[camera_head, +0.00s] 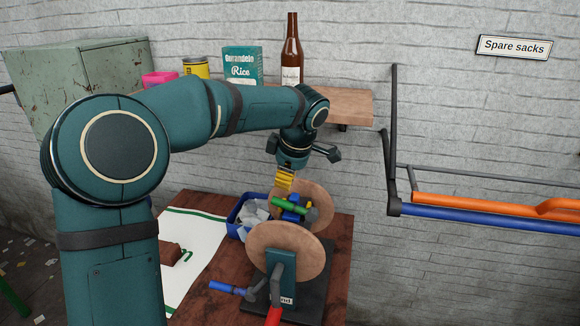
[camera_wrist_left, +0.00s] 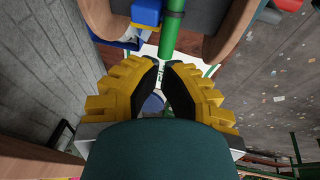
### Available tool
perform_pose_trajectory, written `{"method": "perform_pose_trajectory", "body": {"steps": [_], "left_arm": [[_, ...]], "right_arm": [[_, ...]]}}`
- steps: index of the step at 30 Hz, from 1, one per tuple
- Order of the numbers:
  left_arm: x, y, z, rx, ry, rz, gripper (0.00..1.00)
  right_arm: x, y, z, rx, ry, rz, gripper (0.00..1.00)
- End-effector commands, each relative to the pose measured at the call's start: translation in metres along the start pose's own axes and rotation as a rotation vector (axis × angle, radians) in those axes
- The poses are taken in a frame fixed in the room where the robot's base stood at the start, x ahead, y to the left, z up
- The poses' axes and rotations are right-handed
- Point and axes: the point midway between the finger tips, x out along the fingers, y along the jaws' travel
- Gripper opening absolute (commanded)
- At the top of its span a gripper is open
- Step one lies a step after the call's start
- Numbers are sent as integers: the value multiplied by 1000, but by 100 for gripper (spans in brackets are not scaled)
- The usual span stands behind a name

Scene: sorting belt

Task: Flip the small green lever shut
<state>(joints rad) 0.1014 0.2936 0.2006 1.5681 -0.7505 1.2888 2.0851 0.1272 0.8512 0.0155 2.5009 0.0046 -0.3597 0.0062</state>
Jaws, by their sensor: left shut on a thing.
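The small green lever (camera_head: 289,205) lies between two round wooden discs (camera_head: 267,238), close to a blue block (camera_head: 293,217). In the left wrist view the green lever (camera_wrist_left: 173,28) runs down from the top edge to my fingertips. The blue block (camera_wrist_left: 147,12) is just left of it. My left gripper (camera_head: 284,188) comes down from above at the green lever. Its yellow fingers with dark pads (camera_wrist_left: 163,65) close in on the lever's near end, which is partly hidden at the tips. My right gripper is out of view.
A dark base with a teal post (camera_head: 281,265), a blue handle (camera_head: 226,287) and a red handle (camera_head: 273,317) is in front. A blue bin (camera_head: 236,231) stands left. A shelf (camera_head: 345,104) with a bottle (camera_head: 291,50) is behind. An orange and blue rail (camera_head: 480,215) is right.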

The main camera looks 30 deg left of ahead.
Motion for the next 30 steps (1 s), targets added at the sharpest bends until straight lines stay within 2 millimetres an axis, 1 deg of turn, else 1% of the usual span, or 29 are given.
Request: {"method": "perform_pose_trajectory", "body": {"steps": [1, 3, 6, 9, 15, 24, 26, 30], "left_arm": [[12, -1, 0, 0, 1, -3, 0], [23, -1, 0, 0, -1, -3, 0], [37, 0, 0, 1, -1, -2, 0], [46, 0, 0, 0, 0, -1, 0], [53, 0, 0, 0, -1, 1, 0], [53, 0, 0, 1, -1, 1, 0], [55, 0, 0, 1, -1, 2, 0], [65, -2, -1, -2, -11, 2, 0]], "right_arm": [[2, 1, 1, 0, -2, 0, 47], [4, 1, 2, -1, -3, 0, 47], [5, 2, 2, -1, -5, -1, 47], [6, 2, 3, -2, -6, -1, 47], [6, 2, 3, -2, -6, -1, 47], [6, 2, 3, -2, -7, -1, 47], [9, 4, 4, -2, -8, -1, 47], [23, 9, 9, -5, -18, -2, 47]]}}
